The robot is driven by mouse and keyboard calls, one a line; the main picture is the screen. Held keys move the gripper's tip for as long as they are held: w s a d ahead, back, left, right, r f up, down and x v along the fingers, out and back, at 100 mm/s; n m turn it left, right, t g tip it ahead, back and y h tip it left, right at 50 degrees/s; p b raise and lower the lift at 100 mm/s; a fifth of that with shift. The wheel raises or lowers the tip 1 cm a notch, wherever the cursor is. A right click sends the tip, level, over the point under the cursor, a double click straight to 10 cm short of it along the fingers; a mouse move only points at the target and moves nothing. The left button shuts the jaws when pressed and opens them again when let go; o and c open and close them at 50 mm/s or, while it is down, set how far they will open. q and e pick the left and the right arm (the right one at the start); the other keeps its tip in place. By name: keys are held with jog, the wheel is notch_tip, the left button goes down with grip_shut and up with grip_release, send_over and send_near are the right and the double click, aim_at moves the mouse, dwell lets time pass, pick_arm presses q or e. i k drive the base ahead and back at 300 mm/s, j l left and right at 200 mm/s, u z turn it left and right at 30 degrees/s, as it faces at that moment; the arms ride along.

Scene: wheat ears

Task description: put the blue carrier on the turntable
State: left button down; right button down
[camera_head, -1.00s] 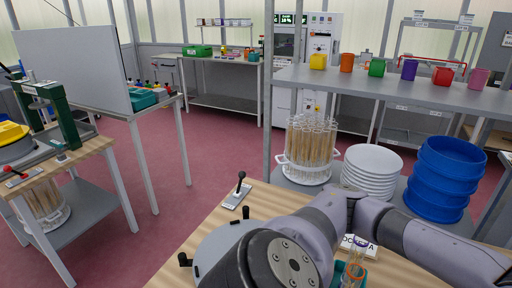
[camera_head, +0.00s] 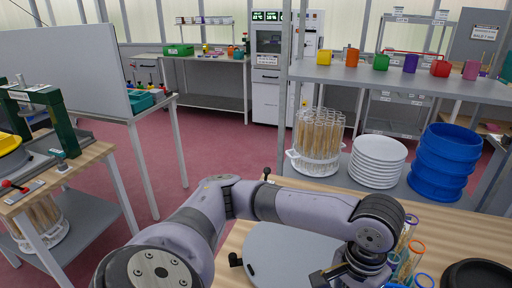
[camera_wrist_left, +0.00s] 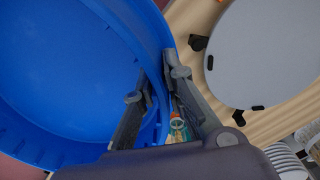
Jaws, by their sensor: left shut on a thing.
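The blue carrier (camera_wrist_left: 70,75), a wide round tray with a raised rim, fills the left of the left wrist view. My left gripper (camera_wrist_left: 153,75) is shut on its rim, one finger on each side. In the head view my left gripper (camera_head: 350,272) points down at the bottom edge, and the held carrier is out of that frame. The turntable (camera_head: 295,255), a grey round disc with black clamps at its edge, lies on the wooden table left of the gripper. It also shows in the left wrist view (camera_wrist_left: 265,55), apart from the carrier. My right gripper is not in view.
Tubes with coloured rims (camera_head: 408,255) stand close right of my gripper. A black round object (camera_head: 478,275) is at the table's right. Behind, a shelf holds a rack of wheat ears (camera_head: 318,140), white plates (camera_head: 377,160) and stacked blue carriers (camera_head: 446,160). Coloured cups line the upper shelf.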

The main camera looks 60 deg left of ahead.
aim_at(296, 251)
jog(key=l+u, duration=1.05)
jog(key=i+l, duration=0.1)
jog(key=i, duration=0.2)
jog(key=i+l, duration=0.15)
jog(key=i, duration=0.5)
